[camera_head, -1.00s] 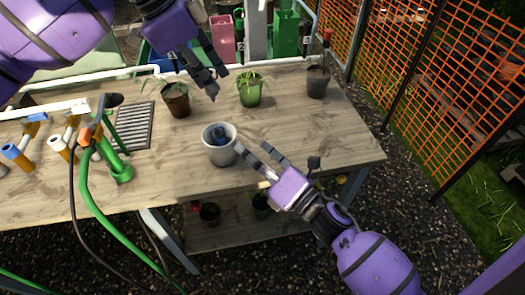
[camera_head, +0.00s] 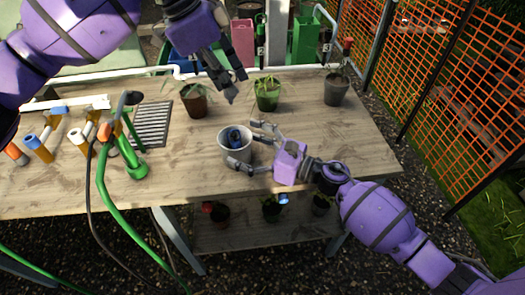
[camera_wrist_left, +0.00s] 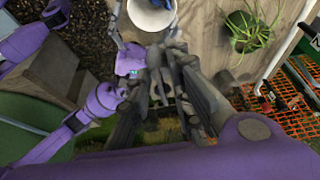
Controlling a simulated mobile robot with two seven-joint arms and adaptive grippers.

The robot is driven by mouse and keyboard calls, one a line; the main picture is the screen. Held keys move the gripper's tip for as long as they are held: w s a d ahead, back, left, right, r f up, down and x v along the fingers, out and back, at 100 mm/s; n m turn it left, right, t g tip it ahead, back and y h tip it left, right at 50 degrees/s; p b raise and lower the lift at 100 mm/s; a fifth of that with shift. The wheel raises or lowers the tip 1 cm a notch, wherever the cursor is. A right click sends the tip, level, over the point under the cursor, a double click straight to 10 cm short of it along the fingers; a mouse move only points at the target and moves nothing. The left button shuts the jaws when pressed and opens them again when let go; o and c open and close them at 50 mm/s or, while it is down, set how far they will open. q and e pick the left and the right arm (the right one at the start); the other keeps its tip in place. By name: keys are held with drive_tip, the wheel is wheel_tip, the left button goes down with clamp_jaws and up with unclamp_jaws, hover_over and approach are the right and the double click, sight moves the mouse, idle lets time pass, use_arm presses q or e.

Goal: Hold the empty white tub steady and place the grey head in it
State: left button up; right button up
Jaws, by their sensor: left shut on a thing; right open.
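The white tub (camera_head: 226,151) stands upright on the table, with a dark blue-grey item (camera_head: 235,138) inside. It also shows at the top of the left wrist view (camera_wrist_left: 150,20). My right gripper (camera_head: 250,146) is open at the tub's right side, one finger behind it and one in front. Whether the fingers touch it, I cannot tell. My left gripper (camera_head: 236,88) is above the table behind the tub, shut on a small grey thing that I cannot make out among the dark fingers. In the left wrist view, its fingers (camera_wrist_left: 165,55) fill the middle.
Potted plants stand behind: a brown pot (camera_head: 194,104), a green pot (camera_head: 267,98) and a dark pot (camera_head: 336,92). A grate (camera_head: 152,124), pipe fittings and a green hose (camera_head: 108,205) lie at left. The table's right side is largely clear. More pots sit on the lower shelf (camera_head: 250,238).

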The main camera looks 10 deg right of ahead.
drive_tip(key=shift+x, duration=1.5)
drive_tip(key=c, duration=1.3)
use_arm(q)
wheel_tip(320, 180, down, 13)
drive_tip(key=shift+r, duration=0.15)
use_arm(e)
drive_tip(key=shift+o, duration=0.2)
use_arm(q)
drive_tip(key=o, duration=0.9)
drive_tip(key=v, duration=1.2)
